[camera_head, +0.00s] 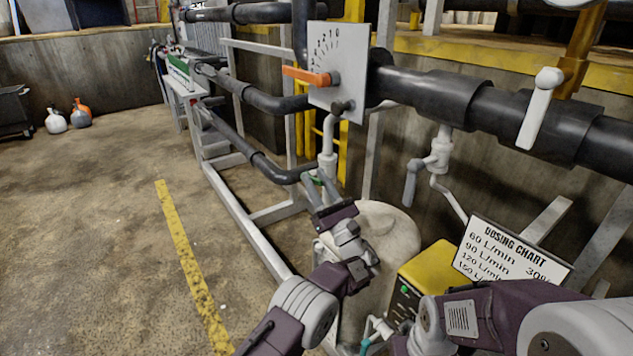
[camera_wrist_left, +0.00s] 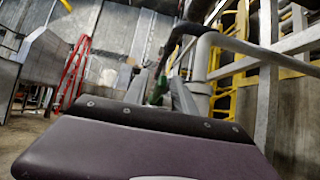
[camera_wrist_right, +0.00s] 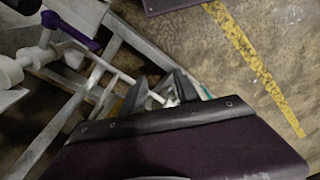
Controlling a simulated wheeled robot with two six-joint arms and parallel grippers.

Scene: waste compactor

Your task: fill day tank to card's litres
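A white dial plate (camera_head: 335,70) with an orange pointer (camera_head: 306,76) aimed left is mounted on the dark pipe. The dosing chart (camera_head: 512,255) lists 60, 90, 120 and 150 L/min; its right side is partly cut off. A pale rounded tank (camera_head: 390,232) stands below, partly hidden by my left arm. My left gripper (camera_head: 318,190) is open below the dial, beside a pale vertical pipe (camera_head: 328,150); a small green part shows between its fingers (camera_wrist_left: 165,92). My right gripper (camera_wrist_right: 160,92) is open, low by the frame, with a thin white rod beyond its fingers.
A yellow box (camera_head: 428,272) with a green button stands under the chart. A white lever (camera_head: 540,108) and a grey-handled valve (camera_head: 412,180) are on the right pipework. A purple handle (camera_wrist_right: 70,30) shows in the right wrist view.

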